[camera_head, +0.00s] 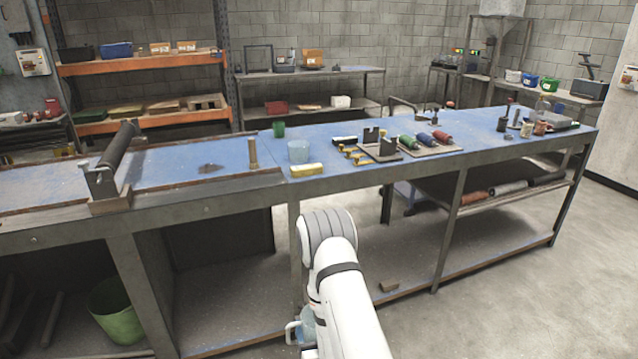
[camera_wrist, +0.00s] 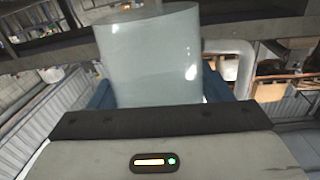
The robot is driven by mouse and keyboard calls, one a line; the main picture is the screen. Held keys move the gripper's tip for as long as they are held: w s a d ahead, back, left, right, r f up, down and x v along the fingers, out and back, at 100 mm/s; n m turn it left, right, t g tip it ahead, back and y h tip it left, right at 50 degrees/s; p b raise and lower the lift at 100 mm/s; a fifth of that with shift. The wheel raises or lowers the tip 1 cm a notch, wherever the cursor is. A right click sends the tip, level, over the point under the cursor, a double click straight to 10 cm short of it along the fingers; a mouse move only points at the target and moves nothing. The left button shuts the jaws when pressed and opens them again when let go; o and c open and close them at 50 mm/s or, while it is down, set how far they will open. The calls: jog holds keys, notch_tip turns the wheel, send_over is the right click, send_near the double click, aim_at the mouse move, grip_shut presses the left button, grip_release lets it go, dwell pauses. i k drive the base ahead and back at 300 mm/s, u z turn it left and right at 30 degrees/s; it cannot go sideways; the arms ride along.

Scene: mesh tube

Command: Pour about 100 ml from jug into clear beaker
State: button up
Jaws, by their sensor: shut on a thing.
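The jug (camera_wrist: 150,60) fills the upper middle of the wrist view, a translucent pale grey-blue vessel with a light handle at its right. My gripper (camera_wrist: 158,94) has blue fingers on both sides of the jug and is shut on it. I cannot tell the liquid level. The clear beaker (camera_head: 299,152) stands upright on the blue bench top, well above and beyond the jug in the picture.
On the bench (camera_head: 225,165), a green cup (camera_head: 279,129) stands behind the beaker and a yellow block (camera_head: 306,170) lies in front. A brass-coloured post (camera_head: 253,153) is to its left. Coloured rolls (camera_head: 425,139) lie right. The bench's front edge lies between arm and beaker.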

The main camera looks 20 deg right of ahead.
aim_at(298, 150)
jog(key=z, duration=0.2)
jog(key=i, duration=1)
jog(key=z, duration=0.05)
